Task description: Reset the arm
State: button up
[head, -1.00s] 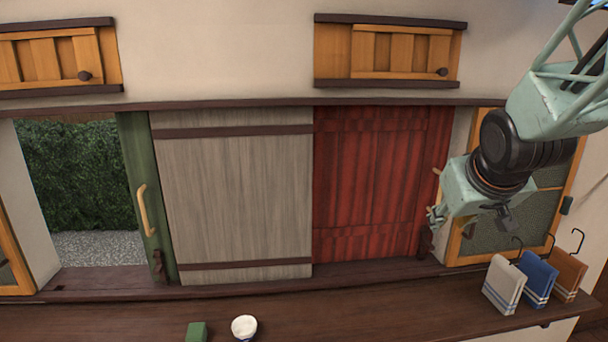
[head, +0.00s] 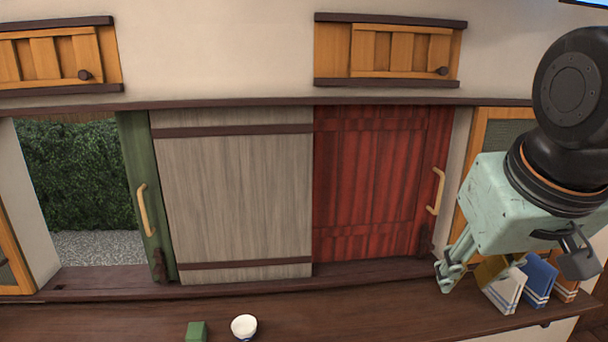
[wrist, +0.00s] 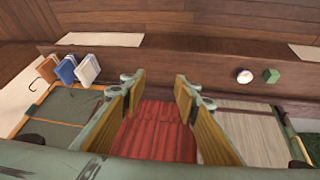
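My gripper (head: 464,276) hangs at the right of the head view, above the counter and in front of the right end of the red door (head: 370,185). In the wrist view my gripper (wrist: 157,84) has its two wood-coloured fingers spread apart, with nothing between them but a view of the red door (wrist: 157,130). The red door's pale handle (head: 437,190) is clear of my fingers, up and to the left of my wrist. My wrist covers part of the framed panel at right.
A white cup (head: 244,326) and a green block (head: 197,331) stand on the counter (head: 340,300). A grey door (head: 238,195) and a green door (head: 148,200) stand left, beside an opening onto a hedge.

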jog(key=s+a+g, duration=0.1)
jog(key=s+a, duration=0.1)
jog(key=s, duration=0.5)
jog(key=s+a+y, duration=0.1)
jog(key=s+a, duration=0.1)
jog(key=s, duration=0.5)
jog(key=shift+s+a+f+g, duration=0.25)
jog(key=shift+s+f+g, duration=0.1)
jog(key=shift+s+g, duration=0.05)
